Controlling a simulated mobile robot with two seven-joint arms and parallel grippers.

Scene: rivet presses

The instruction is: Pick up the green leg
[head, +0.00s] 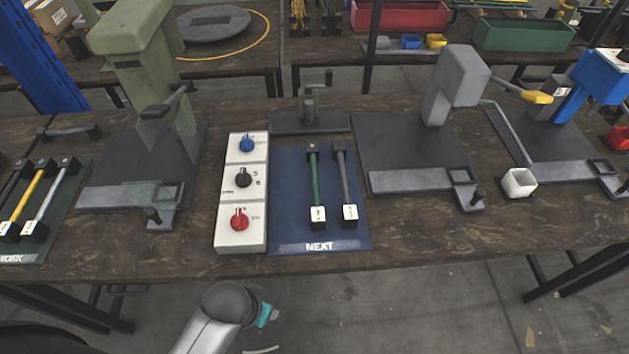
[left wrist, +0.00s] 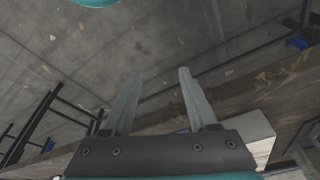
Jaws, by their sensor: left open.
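The green leg (head: 315,180) lies on the blue mat marked NEXT (head: 290,225) in the head view. It is a thin green bar with a black block at its far end and a black block with a white label at its near end. A grey leg (head: 346,182) lies just to its right. My left arm reaches in at the bottom of the head view, in front of the table edge, away from the green leg. In the left wrist view my left gripper (left wrist: 156,100) is open with nothing between its fingers. My right gripper is not in view.
A white control box (head: 228,225) with blue, black and red knobs stands left of the mat. Presses stand on both sides, a green one (head: 135,60) and a grey one (head: 460,80). A dark mat with yellow and silver legs lies far left.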

